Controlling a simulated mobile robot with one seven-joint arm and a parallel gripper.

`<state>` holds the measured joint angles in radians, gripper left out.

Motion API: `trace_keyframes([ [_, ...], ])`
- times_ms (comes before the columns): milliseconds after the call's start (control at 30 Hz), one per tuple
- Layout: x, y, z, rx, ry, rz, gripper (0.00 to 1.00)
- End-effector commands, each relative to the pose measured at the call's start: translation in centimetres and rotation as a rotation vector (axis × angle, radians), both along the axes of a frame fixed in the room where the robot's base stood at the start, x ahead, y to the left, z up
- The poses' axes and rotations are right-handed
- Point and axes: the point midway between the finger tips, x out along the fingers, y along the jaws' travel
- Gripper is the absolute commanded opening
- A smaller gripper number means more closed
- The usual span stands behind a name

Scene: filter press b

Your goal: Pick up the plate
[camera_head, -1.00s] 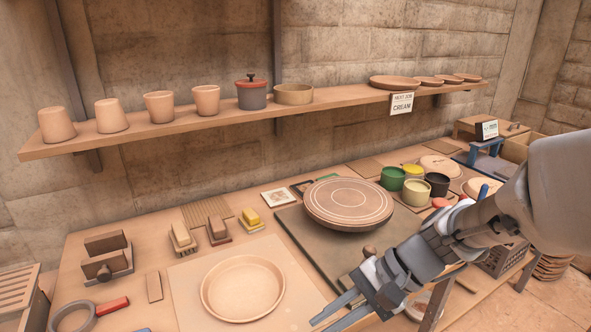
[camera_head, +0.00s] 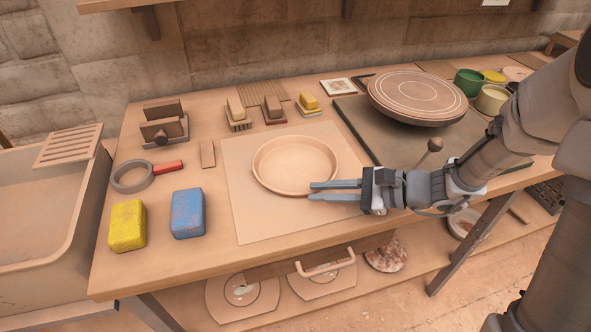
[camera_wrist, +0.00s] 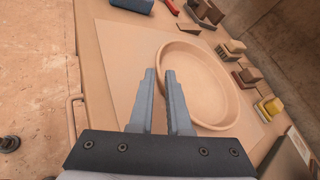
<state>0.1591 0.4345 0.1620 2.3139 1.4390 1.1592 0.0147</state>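The plate (camera_head: 293,163) is a round, shallow clay dish with a raised rim. It lies flat on a pale square board (camera_head: 247,222) on the worktable. The plate (camera_wrist: 205,80) also shows in the wrist view, ahead and to the right of the fingers. My gripper (camera_head: 310,191) is at the plate's near right rim, with its two fingers parallel and a narrow empty gap between them. In the wrist view my gripper (camera_wrist: 160,72) has the right fingertip overlapping the rim. I cannot tell whether it touches.
A yellow sponge (camera_head: 127,225) and a blue sponge (camera_head: 188,213) lie at the front left. Brushes (camera_head: 272,108) stand behind the plate. A round turntable (camera_head: 417,95) on a dark board is to the right. A sink (camera_head: 35,215) is at far left.

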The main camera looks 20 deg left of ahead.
Motion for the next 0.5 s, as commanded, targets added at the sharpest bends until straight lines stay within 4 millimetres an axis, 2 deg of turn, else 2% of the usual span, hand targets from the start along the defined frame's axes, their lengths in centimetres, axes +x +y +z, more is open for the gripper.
trace_keyframes([
  [100,0.1,2.0,-0.9,0.0,0.0,0.003,0.16],
  [367,0.2,3.7,-1.4,-0.001,-0.002,0.001,0.16],
  [500,0.2,5.8,-2.0,-0.001,-0.001,0.005,0.16],
])
